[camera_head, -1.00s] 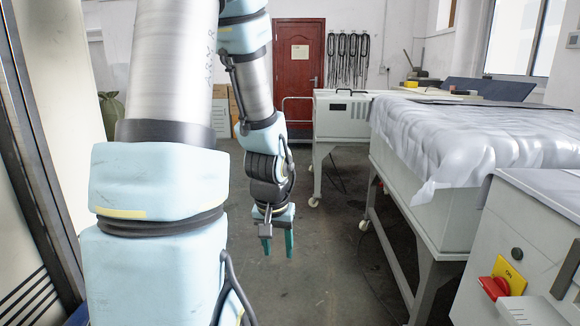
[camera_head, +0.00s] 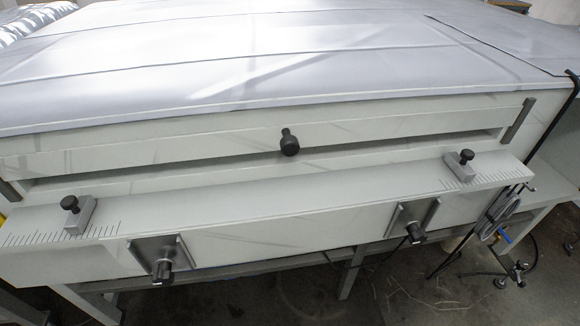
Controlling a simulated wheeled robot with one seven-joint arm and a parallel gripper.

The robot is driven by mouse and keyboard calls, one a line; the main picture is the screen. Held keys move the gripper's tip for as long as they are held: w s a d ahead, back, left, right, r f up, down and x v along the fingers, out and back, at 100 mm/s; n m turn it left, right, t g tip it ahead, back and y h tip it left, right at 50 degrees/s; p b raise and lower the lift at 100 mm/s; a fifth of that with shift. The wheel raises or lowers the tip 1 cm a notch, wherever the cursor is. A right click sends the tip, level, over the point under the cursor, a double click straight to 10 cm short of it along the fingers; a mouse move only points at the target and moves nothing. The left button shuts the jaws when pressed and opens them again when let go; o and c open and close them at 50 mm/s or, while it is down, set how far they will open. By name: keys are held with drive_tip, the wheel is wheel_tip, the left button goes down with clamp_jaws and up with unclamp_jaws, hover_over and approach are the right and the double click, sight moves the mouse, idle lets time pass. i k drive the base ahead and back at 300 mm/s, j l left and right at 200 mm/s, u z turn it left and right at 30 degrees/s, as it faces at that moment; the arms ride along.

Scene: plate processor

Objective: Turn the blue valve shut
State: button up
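A small blue handle (camera_head: 505,236), which looks like the blue valve, is at the lower right of the head view. It sits low beside the right end of the plate processor, just below some round metal fittings. It is small, so I cannot tell exactly how its handle is turned. My gripper and arm are not in this view.
The long pale plate processor (camera_head: 300,225) fills the middle, with a black knob (camera_head: 289,142) and a ruled front ledge. Its top is covered by a grey sheet (camera_head: 250,50). Black hoses and a round-footed fitting (camera_head: 518,270) stand on the floor at the lower right.

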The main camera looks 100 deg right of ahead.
sight(502, 232)
drive_tip(key=j+z, duration=0.15)
drive_tip(key=z, duration=3.95)
drive_tip(key=k+l+z, duration=0.2)
drive_tip(key=l+z, duration=0.15)
drive_tip(key=i+l+u, duration=0.1)
drive_tip(key=u, duration=0.7)
drive_tip(key=i+l+u, duration=0.1)
drive_tip(key=l+u, duration=0.3)
drive_tip(key=l, duration=0.2)
drive_tip(key=l+u, duration=0.45)
drive_tip(key=l, duration=0.15)
drive_tip(key=i+l, duration=0.1)
drive_tip(key=l, duration=0.25)
drive_tip(key=i+l, duration=0.15)
drive_tip(key=l, duration=0.2)
drive_tip(key=i+l, duration=0.1)
drive_tip(key=l, duration=0.25)
drive_tip(key=u, duration=0.05)
